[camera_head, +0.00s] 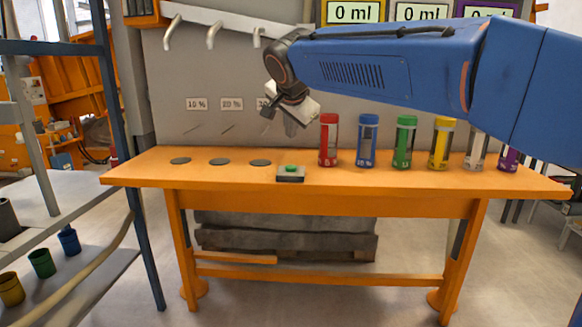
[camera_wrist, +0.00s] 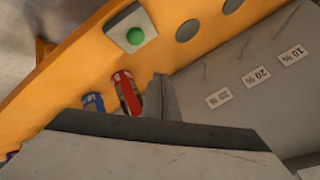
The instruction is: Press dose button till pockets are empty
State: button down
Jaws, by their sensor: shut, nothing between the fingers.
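The green dose button (camera_head: 291,168) sits on a small grey box (camera_head: 290,177) near the table's front edge, left of the red tube. The button also shows in the wrist view (camera_wrist: 136,36), at the upper left. My gripper (camera_head: 291,127) is shut and empty, above the table and above the button, apart from it. Several dark round spots lie in a row left of the button: left (camera_head: 180,160), middle (camera_head: 219,161) and right (camera_head: 260,162). I cannot tell whether these are the pockets or whether they hold anything.
A row of coloured tubes stands right of the button, starting with red (camera_head: 328,140) and blue (camera_head: 367,142). Displays above read 0 ml (camera_head: 354,12). Percent labels (camera_head: 197,104) and hooks (camera_head: 213,35) are on the back panel. The orange tabletop (camera_head: 225,181) is clear in front.

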aim_at(291, 168)
jog(key=shift+f, duration=3.15)
jog(key=shift+f, duration=0.15)
jog(key=shift+f, duration=0.3)
jog(key=shift+f, duration=0.5)
dwell(0.4)
jog(key=shift+r, duration=0.95)
jog(key=shift+r, duration=0.1)
jog(key=shift+r, duration=2.4)
